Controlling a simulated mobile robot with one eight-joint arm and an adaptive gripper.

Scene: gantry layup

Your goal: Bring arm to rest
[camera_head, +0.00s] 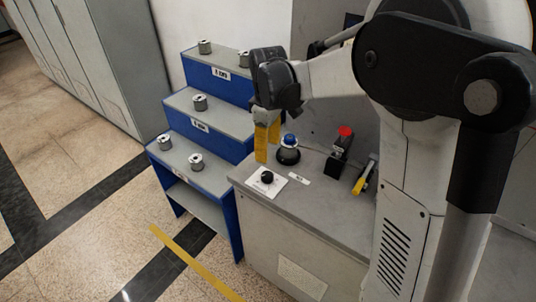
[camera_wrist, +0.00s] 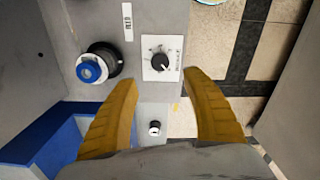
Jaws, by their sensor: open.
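My gripper (camera_head: 267,141) has yellow fingers and hangs pointing down over the left end of the grey cabinet top in the head view. In the wrist view its two fingers (camera_wrist: 162,88) are spread apart with nothing held between them. A white plate with a black rotary knob (camera_head: 267,177) lies on the cabinet top near the gripper; it also shows beyond the fingertips in the wrist view (camera_wrist: 160,62). A blue-topped black button (camera_head: 289,141) stands right beside the fingers in the head view. I cannot tell the exact gap between fingers and cabinet.
The blue stepped rack (camera_head: 180,120) at left carries several grey metal cylinders. A red button on a black box (camera_head: 345,132) and a yellow-handled lever (camera_head: 362,178) stand on the grey cabinet (camera_head: 310,225). Tall grey lockers (camera_head: 95,50) stand at back left. Floor at lower left is clear.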

